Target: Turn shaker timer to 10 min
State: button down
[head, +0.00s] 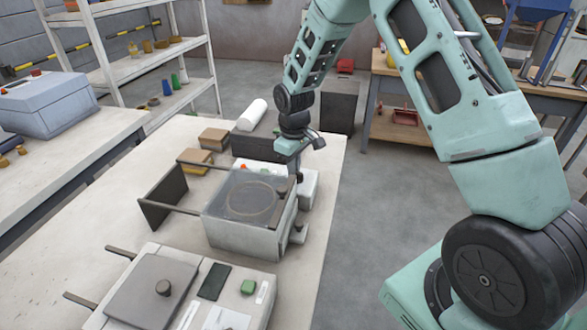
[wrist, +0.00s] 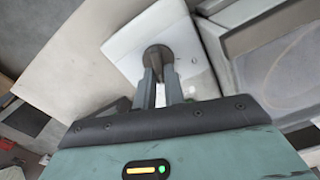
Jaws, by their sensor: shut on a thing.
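My gripper (wrist: 161,74) is shut on a dark round knob (wrist: 157,56) in the wrist view. The knob sits on the face of a white box (wrist: 128,42). No scale or pointer on the knob is readable, so its setting cannot be told. In the head view my gripper (head: 299,176) points down at the white box (head: 310,186), near the table's right edge. The knob is hidden there by the gripper. A grey machine (head: 240,235) with a clear top and a ring under it stands just left of the box.
A pale machine (head: 255,287) with a dark plate and a green button is in front. A dark upright panel (head: 163,196) on rods stands left. Brown boxes (head: 213,137) and a white roll (head: 252,115) lie behind. Bare table (head: 75,225) is free at left.

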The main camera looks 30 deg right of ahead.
jog(key=m, duration=0.4)
jog(key=shift+w+d+m, duration=0.1)
jog(key=shift+d+m, duration=0.05)
jog(key=shift+m, duration=0.15)
jog(key=shift+d+r+m, duration=0.1)
jog(key=shift+d+m, duration=0.05)
jog(key=shift+m, duration=1.75)
jog(key=c, duration=1.5)
grip_release()
notch_tip(320, 180, up, 17)
jog(key=b, duration=0.2)
jog(key=shift+r+b, duration=0.2)
jog(key=shift+b, duration=0.2)
